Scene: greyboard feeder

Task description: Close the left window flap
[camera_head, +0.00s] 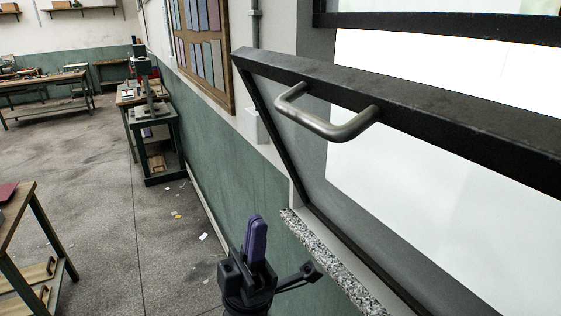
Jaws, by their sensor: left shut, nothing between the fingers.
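The window flap (440,102) is a dark-framed glass pane on the right, tilted out from the wall with its top edge toward me. A grey metal U-shaped handle (338,130) is fixed to its top bar near the left end. My left gripper (257,222) is at the lower middle, pointing up, with its purple fingers shut together and empty. It is below and left of the handle, apart from the flap and handle. My right gripper is not in view.
A speckled stone sill (335,265) runs below the flap, close to my left gripper. A board (205,40) hangs on the wall. A green machine stand (155,135) and a wooden workbench (22,215) stand left. The floor between is mostly clear, with paper scraps.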

